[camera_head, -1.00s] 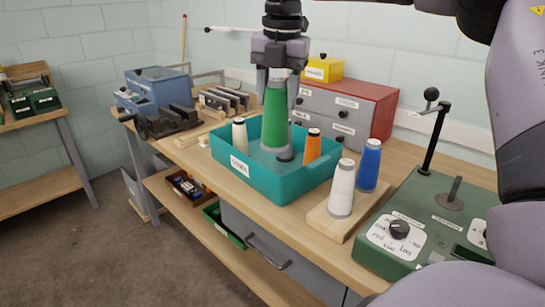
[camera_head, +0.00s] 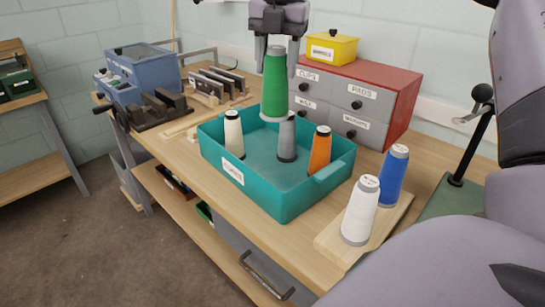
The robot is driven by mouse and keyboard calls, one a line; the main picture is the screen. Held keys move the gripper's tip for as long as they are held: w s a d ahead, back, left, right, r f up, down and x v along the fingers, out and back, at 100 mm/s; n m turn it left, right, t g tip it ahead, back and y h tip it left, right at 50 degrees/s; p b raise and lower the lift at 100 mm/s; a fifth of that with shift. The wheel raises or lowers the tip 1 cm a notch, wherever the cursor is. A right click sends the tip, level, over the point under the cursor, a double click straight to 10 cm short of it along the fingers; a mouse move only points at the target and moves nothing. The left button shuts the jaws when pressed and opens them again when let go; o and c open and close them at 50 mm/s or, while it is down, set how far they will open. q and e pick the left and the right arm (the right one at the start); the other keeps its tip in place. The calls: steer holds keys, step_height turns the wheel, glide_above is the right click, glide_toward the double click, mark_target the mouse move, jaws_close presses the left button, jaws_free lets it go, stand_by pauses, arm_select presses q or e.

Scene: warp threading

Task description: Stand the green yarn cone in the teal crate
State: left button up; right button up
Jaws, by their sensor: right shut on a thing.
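The green yarn cone (camera_head: 274,90) is upright in my right gripper (camera_head: 277,66), which is shut on its upper part. The cone hangs above the teal crate (camera_head: 293,203), with its base in front of the crate's back wall in the picture. The crate stands on the bench and holds a cream cone (camera_head: 234,135) at the left, a grey cone (camera_head: 287,138) at the back and an orange cone (camera_head: 320,150) at the right, all upright. The crate floor between them and the front is bare. My left gripper is out of view.
A white cone (camera_head: 360,210) and a blue cone (camera_head: 392,176) stand on a wooden board (camera_head: 335,240) right of the crate. A red-topped drawer cabinet (camera_head: 350,100) with a yellow box (camera_head: 332,47) is behind. A blue machine (camera_head: 158,80) stands at the left.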

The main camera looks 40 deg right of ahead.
steer(key=shift+w+d, duration=0.3)
steer(key=shift+w, duration=0.05)
steer(key=shift+f, duration=0.15)
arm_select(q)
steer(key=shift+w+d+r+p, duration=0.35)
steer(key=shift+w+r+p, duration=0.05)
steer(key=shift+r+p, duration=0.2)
arm_select(e)
step_height(320, 180, down, 20)
steer(key=shift+r, duration=0.2)
steer(key=shift+f, duration=0.15)
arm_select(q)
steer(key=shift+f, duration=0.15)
arm_select(e)
steer(key=o, duration=1)
steer(key=shift+o, duration=0.2)
